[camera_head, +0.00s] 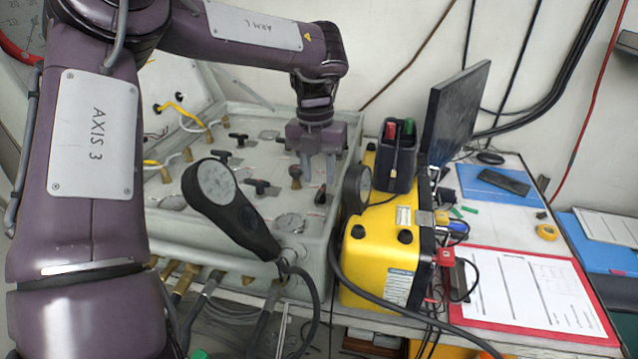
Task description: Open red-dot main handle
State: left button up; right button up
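The air panel (335,205) is a pale grey box with several black valve handles and round gauges. My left gripper (318,178) points down over the panel's right part, its two fingers apart with a gap between them. A small black handle (320,196) shows just below the fingertips; I cannot tell whether they touch it. Another black handle (258,186) is further left. No red dot is clear enough to tell which one is the main handle. My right gripper is not in view.
A large black gauge (214,184) on a hose rises in front of the panel. A yellow case (385,235) with a dark pen holder (396,165) stands close on the right. A monitor (455,115) is behind it. A red clipboard (465,315) lies front right.

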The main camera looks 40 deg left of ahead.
pick_arm(q)
notch_tip(320, 180, up, 4)
jog(key=shift+a+r+p, duration=0.1)
jog(key=shift+r+p, duration=0.1)
jog(key=shift+p, duration=0.25)
jog(key=shift+s, duration=0.1)
